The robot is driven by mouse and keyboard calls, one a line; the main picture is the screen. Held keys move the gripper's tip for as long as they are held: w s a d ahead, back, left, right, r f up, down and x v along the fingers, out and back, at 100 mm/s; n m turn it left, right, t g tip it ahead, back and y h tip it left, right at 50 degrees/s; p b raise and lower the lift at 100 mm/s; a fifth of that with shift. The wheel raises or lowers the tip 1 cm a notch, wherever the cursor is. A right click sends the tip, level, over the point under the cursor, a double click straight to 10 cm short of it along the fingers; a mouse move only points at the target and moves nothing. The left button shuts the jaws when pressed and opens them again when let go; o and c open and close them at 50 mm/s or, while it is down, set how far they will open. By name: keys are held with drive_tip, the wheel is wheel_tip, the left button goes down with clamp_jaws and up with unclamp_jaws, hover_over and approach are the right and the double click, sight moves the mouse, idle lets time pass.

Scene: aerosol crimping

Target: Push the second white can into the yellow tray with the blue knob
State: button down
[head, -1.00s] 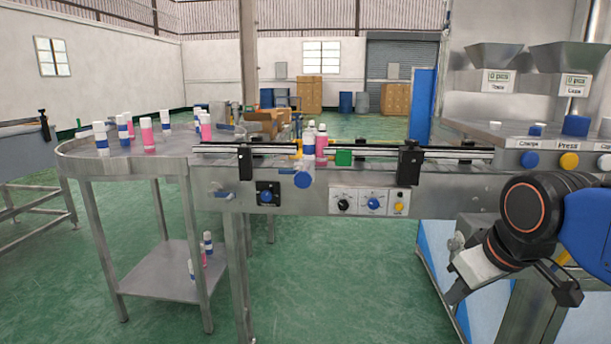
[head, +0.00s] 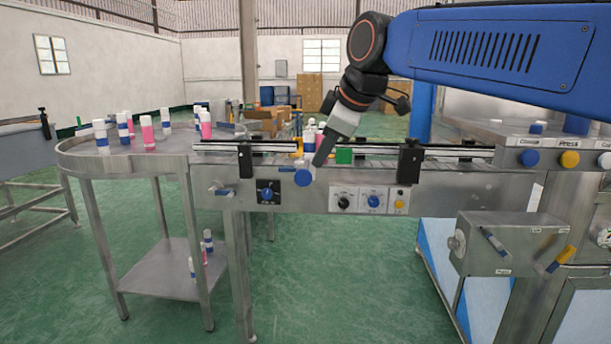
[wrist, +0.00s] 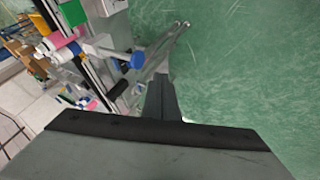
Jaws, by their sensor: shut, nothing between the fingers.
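The blue knob (head: 303,178) sits on the front of the conveyor, and it also shows in the wrist view (wrist: 137,61) on a grey rod. A white can (head: 309,138) stands on the conveyor behind the knob, partly hidden by my gripper. A small yellow part (head: 298,147) shows beside the can; I cannot tell whether it is the yellow tray. My gripper (head: 320,160) is shut and empty, pointing down just right of and above the knob. In the wrist view the shut fingers (wrist: 160,92) are apart from the knob.
The conveyor (head: 450,178) has rails and a green block (head: 344,156) right of my gripper. A round steel table (head: 85,162) at left holds several white, blue and pink cans. A control box (head: 510,245) stands at lower right. Green floor in front is clear.

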sight(305, 174)
drive_tip(key=shift+a+r, duration=0.15)
drive_tip(key=shift+a, duration=0.15)
drive_tip(key=x, duration=0.3)
drive_tip(key=w+x, duration=0.1)
drive_tip(key=x, duration=0.3)
drive_tip(key=w+r+x, duration=0.1)
drive_tip(key=x, duration=0.3)
drive_tip(key=shift+w+d+f, duration=0.15)
drive_tip(key=shift+d, duration=0.05)
drive_tip(key=shift+w, duration=0.65)
